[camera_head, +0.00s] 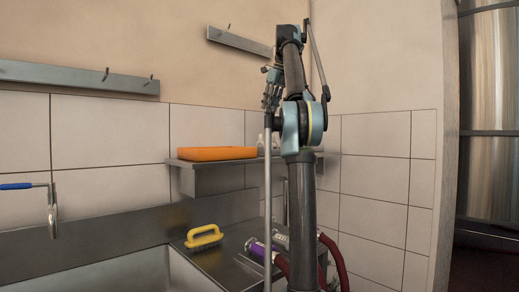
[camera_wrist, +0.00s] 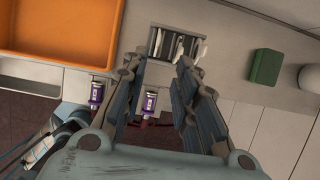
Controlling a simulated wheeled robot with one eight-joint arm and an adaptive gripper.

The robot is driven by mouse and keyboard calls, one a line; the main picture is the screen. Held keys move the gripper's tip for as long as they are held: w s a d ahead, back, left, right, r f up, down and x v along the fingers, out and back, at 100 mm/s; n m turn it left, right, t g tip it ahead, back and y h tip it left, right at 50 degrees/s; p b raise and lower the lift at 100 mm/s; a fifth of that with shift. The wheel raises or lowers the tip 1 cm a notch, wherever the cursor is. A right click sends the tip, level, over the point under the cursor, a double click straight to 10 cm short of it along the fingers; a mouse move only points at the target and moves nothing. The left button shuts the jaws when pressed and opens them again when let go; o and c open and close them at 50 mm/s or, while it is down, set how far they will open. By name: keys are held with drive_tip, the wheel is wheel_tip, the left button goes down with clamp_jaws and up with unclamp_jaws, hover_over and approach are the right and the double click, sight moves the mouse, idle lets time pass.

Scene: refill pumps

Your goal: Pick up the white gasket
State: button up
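My gripper (camera_wrist: 159,68) is open and empty in the wrist view, its two fingers wide apart. In the head view my gripper (camera_head: 271,92) is seen from the side, high above the shelf. I cannot make out a white gasket for certain in either view. A white rounded thing (camera_wrist: 310,78) at the right edge of the wrist view is cut off, and I cannot tell what it is. Slim white pieces (camera_wrist: 180,47) lie at a dark slotted holder (camera_wrist: 157,48) beyond the fingertips; their kind is unclear.
An orange tray (camera_head: 212,153) sits on the wall shelf (camera_head: 205,180). Below, a yellow brush (camera_head: 204,237) and a purple-banded pump (camera_head: 258,248) with red hoses are by the sink. A green block (camera_wrist: 265,67) lies right in the wrist view. Wall rails hang above.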

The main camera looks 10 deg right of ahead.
hover_over(260, 140)
drive_tip(key=s+d, duration=0.1)
drive_tip(key=f, duration=1)
drive_tip(key=shift+s+d+f, duration=0.1)
drive_tip(key=shift+s, duration=0.1)
drive_tip(key=shift+x, duration=2.85)
drive_tip(key=shift+d, duration=0.1)
drive_tip(key=shift+c, duration=0.4)
clamp_jaws()
